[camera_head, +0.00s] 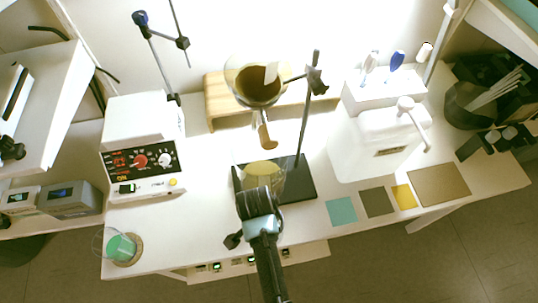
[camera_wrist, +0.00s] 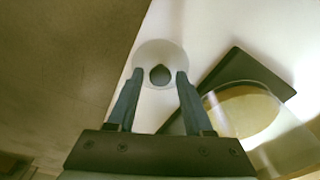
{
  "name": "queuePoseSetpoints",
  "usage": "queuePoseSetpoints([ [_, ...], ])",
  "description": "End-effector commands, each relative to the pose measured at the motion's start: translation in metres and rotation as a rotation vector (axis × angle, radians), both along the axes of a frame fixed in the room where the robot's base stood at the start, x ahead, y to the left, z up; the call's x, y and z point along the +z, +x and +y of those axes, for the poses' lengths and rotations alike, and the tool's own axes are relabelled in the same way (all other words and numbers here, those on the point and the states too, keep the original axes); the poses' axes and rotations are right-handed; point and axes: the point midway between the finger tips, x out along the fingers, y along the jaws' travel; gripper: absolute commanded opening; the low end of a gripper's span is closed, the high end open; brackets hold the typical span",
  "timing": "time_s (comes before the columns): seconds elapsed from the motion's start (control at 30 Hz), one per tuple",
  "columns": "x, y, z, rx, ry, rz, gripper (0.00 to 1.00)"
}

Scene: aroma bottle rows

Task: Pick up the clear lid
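In the head view my arm reaches in from the front edge, and I cannot make out the lid there.
A glass beaker with yellowish contents (camera_wrist: 245,108) stands right of my gripper on a black stand base (camera_head: 303,184). The stand's rod rises behind it, near a flask (camera_head: 258,84). A control box (camera_head: 140,160) is at left, a white container (camera_head: 378,145) at right.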

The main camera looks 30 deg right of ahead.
Motion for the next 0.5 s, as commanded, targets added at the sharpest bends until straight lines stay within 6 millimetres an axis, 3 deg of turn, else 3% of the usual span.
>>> queuePoseSetpoints([
  [0.03,0.0002,0.0001,-0.0001,0.000,0.000,0.000,0.40],
  [0.27,0.0003,0.0001,-0.0001,0.000,0.000,0.000,0.00],
  [0.5,0.0004,0.0001,0.0000,0.000,0.000,0.000,0.00],
])
